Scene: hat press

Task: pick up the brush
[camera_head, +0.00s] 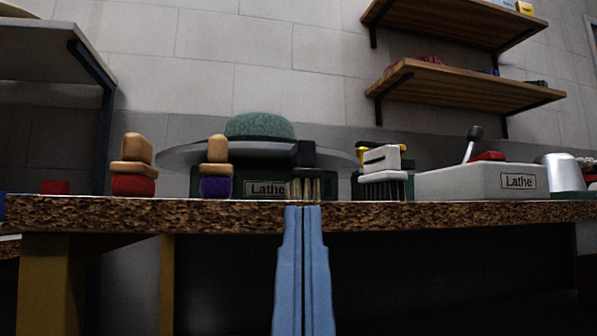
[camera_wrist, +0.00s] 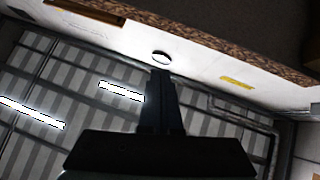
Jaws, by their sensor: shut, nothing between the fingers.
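Several brush-like things stand on the table. One has a dark top and tan bristles (camera_head: 308,188), just above my fingertips in the head view. One has a white top and dark bristles (camera_head: 382,189), to its right. Two have wooden handles, one with a red base (camera_head: 134,184) and one with a purple base (camera_head: 216,186). I cannot tell which is the task's brush. My gripper (camera_head: 303,208) is pale blue, shut and empty, pointing up at the table's front edge. In the wrist view my gripper (camera_wrist: 160,72) is a dark shape, with no brush visible.
The table (camera_head: 120,215) has a rough brown front edge. A green hat form (camera_head: 260,126) with a grey brim stands behind the brushes. A grey box labelled Lathe (camera_head: 460,183) stands to the right. Wooden shelves (camera_head: 460,88) hang at upper right. The space under the table is dark.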

